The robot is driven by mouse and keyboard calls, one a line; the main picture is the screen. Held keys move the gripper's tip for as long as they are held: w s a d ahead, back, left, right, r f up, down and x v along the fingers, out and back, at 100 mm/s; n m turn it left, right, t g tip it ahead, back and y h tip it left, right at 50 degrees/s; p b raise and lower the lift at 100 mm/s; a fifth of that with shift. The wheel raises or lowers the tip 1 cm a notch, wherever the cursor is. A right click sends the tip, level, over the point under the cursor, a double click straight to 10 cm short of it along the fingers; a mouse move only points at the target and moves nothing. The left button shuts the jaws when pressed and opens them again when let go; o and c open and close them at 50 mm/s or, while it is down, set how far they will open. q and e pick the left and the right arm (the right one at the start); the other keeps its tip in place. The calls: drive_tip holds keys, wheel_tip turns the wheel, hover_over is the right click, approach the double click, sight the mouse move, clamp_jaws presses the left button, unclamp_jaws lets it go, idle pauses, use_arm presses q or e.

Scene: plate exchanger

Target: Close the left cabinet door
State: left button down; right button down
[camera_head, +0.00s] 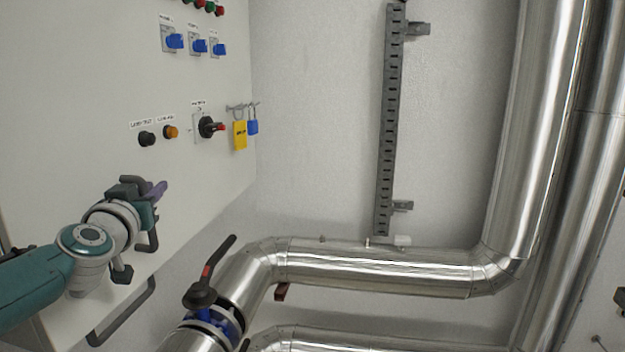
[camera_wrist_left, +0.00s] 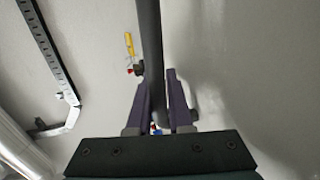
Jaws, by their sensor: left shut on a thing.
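The pale cabinet front (camera_head: 75,130) fills the left of the head view, with knobs and switches on it. My left gripper (camera_head: 154,190), with purple fingers, is close against its lower part. In the left wrist view, a dark bar handle (camera_wrist_left: 148,40) runs between the two purple fingers of my left gripper (camera_wrist_left: 159,100), which is shut on it. My gripper hides much of this handle in the head view. A second dark handle (camera_head: 125,314) is lower down. I cannot tell the door's seams or how far it is open. My right gripper is out of view.
A yellow tag (camera_head: 240,135) and a blue padlock (camera_head: 252,127) hang at the panel's right edge. A valve with a black lever (camera_head: 219,262) and shiny pipes (camera_head: 370,267) stand to the lower right. A slotted rail (camera_head: 388,120) is on the wall.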

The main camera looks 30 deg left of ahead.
use_arm(q)
drive_tip(key=shift+s+a+f, duration=0.1)
drive_tip(key=shift+s+a, duration=0.1)
drive_tip(key=shift+a, duration=0.05)
drive_tip(key=c, duration=1.1)
unclamp_jaws()
drive_tip(key=shift+a, duration=0.1)
drive_tip(key=shift+s+d, duration=0.25)
drive_tip(key=shift+s, duration=0.05)
drive_tip(key=p+v, duration=0.2)
drive_tip(key=v, duration=0.7)
drive_tip(key=shift+d, duration=0.35)
drive_tip(key=shift+w, duration=0.1)
